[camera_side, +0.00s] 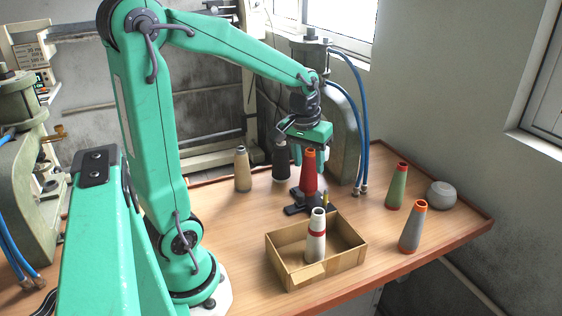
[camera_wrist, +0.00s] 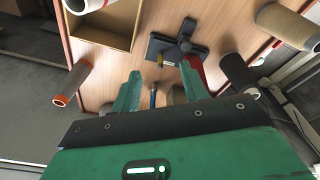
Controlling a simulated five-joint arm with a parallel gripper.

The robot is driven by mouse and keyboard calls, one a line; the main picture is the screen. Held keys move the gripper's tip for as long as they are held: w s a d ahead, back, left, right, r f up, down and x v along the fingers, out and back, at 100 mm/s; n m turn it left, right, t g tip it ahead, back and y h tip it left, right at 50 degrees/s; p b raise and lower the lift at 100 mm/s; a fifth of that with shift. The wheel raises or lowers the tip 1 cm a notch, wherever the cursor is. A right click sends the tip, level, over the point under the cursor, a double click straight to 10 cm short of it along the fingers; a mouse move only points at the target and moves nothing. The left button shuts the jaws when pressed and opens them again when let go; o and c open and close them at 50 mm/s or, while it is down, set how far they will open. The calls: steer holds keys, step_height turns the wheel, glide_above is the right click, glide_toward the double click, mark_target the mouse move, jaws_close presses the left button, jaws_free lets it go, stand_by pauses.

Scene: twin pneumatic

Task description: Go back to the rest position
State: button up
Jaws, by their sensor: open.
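My gripper (camera_side: 312,140) hangs over the table beside the top of a red cone (camera_side: 308,177). The red cone stands upright on a dark cross-shaped stand (camera_side: 294,210). In the wrist view my gripper (camera_wrist: 160,82) is open, its two green fingers apart with no cone between them. The red cone (camera_wrist: 196,66) shows there only in part, behind the right finger, with the stand (camera_wrist: 172,48) above it. I cannot tell whether a finger touches the cone.
An open cardboard box (camera_side: 284,272) holds a white cone with a red band (camera_side: 316,240). A green cone (camera_side: 397,187), a grey orange-topped cone (camera_side: 412,230) and a grey round object (camera_side: 441,195) stand right. A tan cone (camera_side: 242,170) and black cone (camera_side: 281,162) stand behind. Blue hoses (camera_side: 361,130) hang nearby.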

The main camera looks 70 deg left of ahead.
steer(key=s+d+r+m+t, duration=0.3)
steer(key=s+d+r+m, duration=0.3)
steer(key=s+d, duration=0.4)
steer(key=shift+s+d+m+t+h, duration=0.3)
steer(key=shift+s+d+t, duration=0.1)
steer(key=shift+d, duration=0.15)
stand_by(1.2)
